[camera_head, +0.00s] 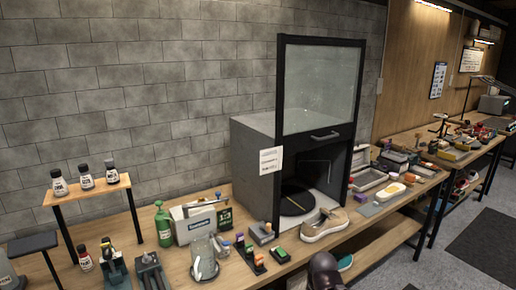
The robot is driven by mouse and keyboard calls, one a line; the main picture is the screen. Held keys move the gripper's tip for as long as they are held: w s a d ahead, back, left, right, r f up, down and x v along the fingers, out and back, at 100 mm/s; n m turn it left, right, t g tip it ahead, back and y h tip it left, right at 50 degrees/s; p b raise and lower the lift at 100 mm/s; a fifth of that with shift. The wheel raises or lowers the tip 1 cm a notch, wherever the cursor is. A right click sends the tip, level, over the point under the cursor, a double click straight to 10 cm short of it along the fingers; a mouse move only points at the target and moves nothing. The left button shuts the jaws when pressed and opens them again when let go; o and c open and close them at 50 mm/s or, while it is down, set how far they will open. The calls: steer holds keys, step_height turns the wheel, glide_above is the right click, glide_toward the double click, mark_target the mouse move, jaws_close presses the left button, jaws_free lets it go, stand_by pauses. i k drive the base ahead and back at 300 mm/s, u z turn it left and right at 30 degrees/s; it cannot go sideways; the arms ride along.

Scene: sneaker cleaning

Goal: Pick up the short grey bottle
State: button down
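Three small bottles with dark caps and pale labels stand on a small raised wooden shelf at the left: a left one (59,184), a middle one (86,178) and a right one (111,174). A grey rounded object (7,275) is cut off by the lower left edge; I cannot tell if it is a bottle. Another small bottle with a red label (84,259) stands on the bench below the shelf. I cannot tell for sure which one is the short grey bottle.
A green bottle (163,226), a caddy (195,224) and a clear jar (204,262) crowd the bench (180,272). A cabinet (256,170) with a raised glass door stands mid-bench, a beige sneaker (324,226) before it. Open floor (440,270) lies at the right.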

mark_target(86, 182)
steer(key=u, duration=4.2)
steer(key=i, duration=0.1)
steer(key=z, duration=2.75)
